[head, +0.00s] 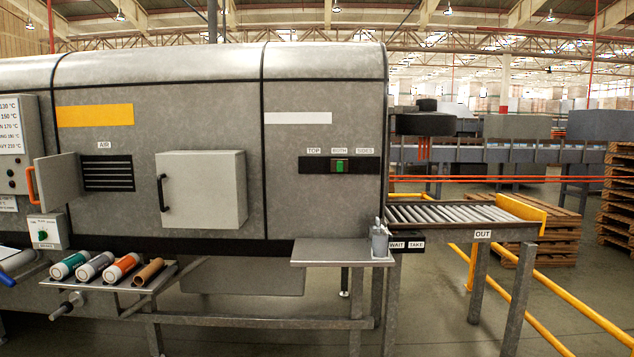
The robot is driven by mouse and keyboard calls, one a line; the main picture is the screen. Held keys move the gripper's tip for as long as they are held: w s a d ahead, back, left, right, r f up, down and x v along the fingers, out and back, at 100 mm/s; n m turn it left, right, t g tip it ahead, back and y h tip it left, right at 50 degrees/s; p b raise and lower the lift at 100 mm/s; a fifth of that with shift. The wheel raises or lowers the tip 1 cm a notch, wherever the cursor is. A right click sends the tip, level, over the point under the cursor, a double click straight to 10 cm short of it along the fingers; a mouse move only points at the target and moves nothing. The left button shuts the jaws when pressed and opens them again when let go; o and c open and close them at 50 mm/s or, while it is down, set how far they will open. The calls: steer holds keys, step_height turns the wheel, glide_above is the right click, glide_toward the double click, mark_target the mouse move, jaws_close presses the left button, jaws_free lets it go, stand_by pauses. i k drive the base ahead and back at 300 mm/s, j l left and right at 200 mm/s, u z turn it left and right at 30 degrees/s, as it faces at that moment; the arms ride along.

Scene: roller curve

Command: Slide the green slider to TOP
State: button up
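The green slider (340,166) is a small green block in a black horizontal slot panel (315,165) on the grey machine's front. It sits about mid-slot, under the BOTH label (339,151). The TOP label (313,151) is to its left and the SIDES label (364,151) to its right. My gripper is not in the head view, so its state cannot be seen.
Below the slider, a small grey shelf (325,252) juts out with a grey bottle-like item (379,240) at its right end. A cabinet door (203,189) with a black handle is left. A roller conveyor (450,214) and yellow rails lie right.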

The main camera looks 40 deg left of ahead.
mark_target(340, 166)
steer(key=i+j+u, duration=0.2)
steer(key=i+u, duration=0.9)
steer(key=i, duration=0.2)
steer(key=i+j, duration=0.2)
steer(key=i, duration=0.3)
steer(key=i+j+z, duration=0.1)
steer(key=i, duration=0.35)
